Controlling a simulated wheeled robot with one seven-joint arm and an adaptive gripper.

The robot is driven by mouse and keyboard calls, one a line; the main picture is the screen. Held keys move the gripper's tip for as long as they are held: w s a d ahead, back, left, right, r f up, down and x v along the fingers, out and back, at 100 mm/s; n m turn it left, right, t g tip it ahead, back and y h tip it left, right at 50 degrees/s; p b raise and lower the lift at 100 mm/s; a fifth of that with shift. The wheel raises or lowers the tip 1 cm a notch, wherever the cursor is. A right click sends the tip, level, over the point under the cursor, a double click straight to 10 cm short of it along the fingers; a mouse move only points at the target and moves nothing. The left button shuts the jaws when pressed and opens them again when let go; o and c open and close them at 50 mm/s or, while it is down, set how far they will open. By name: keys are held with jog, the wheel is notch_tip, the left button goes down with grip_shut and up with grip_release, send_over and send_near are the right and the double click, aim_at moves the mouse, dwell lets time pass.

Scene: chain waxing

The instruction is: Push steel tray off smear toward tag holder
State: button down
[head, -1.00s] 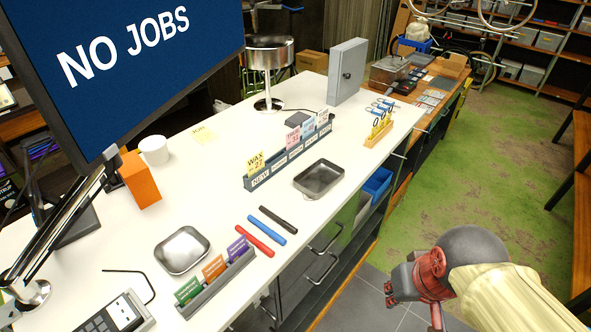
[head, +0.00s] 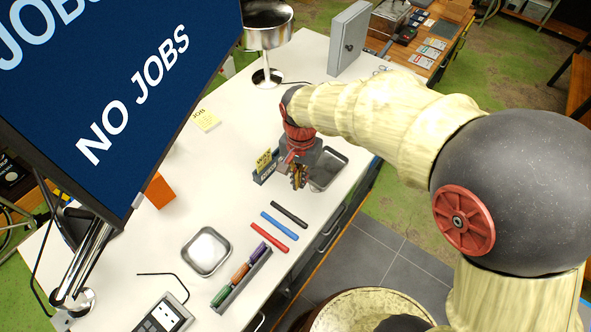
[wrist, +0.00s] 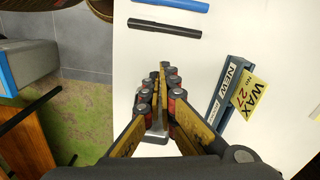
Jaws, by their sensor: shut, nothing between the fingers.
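A grey steel tray (head: 334,178) lies on the white bench top near its front edge, partly hidden behind my gripper (head: 298,178). A second, shiny steel tray (head: 206,251) lies farther left on the bench. My gripper is shut and empty, pointing down beside the near tray; I cannot tell whether they touch. In the wrist view the closed fingertips (wrist: 161,72) are over the bench edge side, with a grey metal piece behind them. The dark tag holder (head: 266,170) with a yellow WAX tag stands just left of my gripper; it also shows in the wrist view (wrist: 224,92). No smear is visible.
Black, blue (head: 279,225) and red markers lie in front of the tag holder. An orange block (head: 160,190) and a large monitor (head: 120,90) are at left. The bench between is clear.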

aim_at(334, 160)
notch_tip(334, 160, down, 8)
jog(key=shift+f+m+p, duration=0.25)
jog(key=shift+m+p, duration=0.1)
jog(key=shift+m, duration=0.85)
jog(key=shift+w+d+f+p, duration=0.2)
jog(key=shift+w+d, duration=0.25)
jog(key=shift+w, duration=0.15)
jog(key=shift+w+d+f+p, duration=0.15)
jog(key=shift+w+d, duration=0.25)
jog(key=shift+w, duration=0.2)
jog(key=shift+w+d, duration=0.35)
jog(key=shift+w, duration=0.05)
jog(key=shift+w, duration=0.1)
jog(key=w+d, duration=0.3)
jog(key=w, duration=0.1)
jog(key=w+d+b, duration=0.1)
jog(key=w+d, duration=0.2)
jog(key=w, duration=0.1)
jog(key=w+d+b, duration=0.1)
jog(key=w+d, duration=0.2)
jog(key=w, duration=0.1)
jog(key=shift+w+d, duration=0.25)
jog(key=shift+d, duration=0.1)
jog(key=shift+r, duration=0.1)
jog(key=shift+s, duration=0.1)
